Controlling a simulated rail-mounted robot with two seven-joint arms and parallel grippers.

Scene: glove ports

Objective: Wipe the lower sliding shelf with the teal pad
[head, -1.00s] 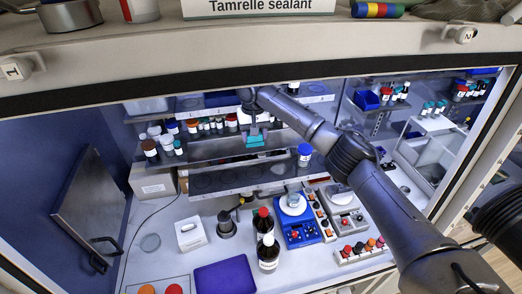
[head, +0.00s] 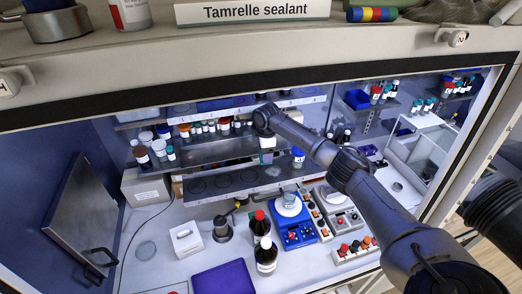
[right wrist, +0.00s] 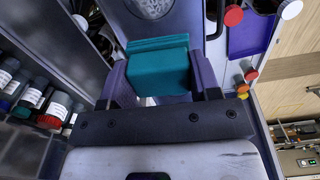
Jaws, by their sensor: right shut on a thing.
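The teal pad (right wrist: 158,68) is a thick block held between the two fingers of my right gripper (right wrist: 160,78) in the right wrist view. In the head view my right gripper (head: 266,148) hangs down inside the enclosure, over the right part of the shelves, left of a blue-capped jar. The pad hardly shows there, and I cannot tell whether it touches a shelf. The lower sliding shelf (head: 235,181) is a grey plate with a row of dark round marks, just below the gripper. My left gripper is out of view.
Several bottles and jars (head: 161,148) stand on the shelves at left. Below are two dark bottles with red and white caps (head: 266,255), a blue balance (head: 292,231) and a white box (head: 186,239).

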